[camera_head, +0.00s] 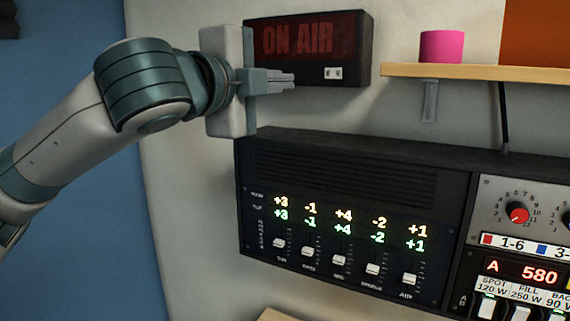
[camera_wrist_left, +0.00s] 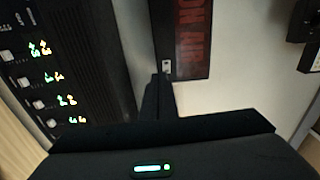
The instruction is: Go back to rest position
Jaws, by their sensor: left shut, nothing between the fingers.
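My left gripper (camera_head: 282,80) is in the upper middle of the head view, its arm coming in from the left. Its fingers are shut with nothing between them and point to the right, in front of the lower part of the dark ON AIR sign (camera_head: 310,45). In the left wrist view the shut fingers (camera_wrist_left: 160,85) show just below the sign's small white switch (camera_wrist_left: 166,66). I cannot tell whether the fingertips touch the sign. In the head view the switch (camera_head: 333,73) lies to the right of the fingertips. My right gripper is not in view.
A black fader panel (camera_head: 340,160) with several sliders is on the wall below my gripper. A wooden shelf (camera_head: 470,72) with a pink cup (camera_head: 441,46) is at upper right. A control unit with a red knob (camera_head: 517,212) and an "A 580" display (camera_head: 525,272) stands at lower right.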

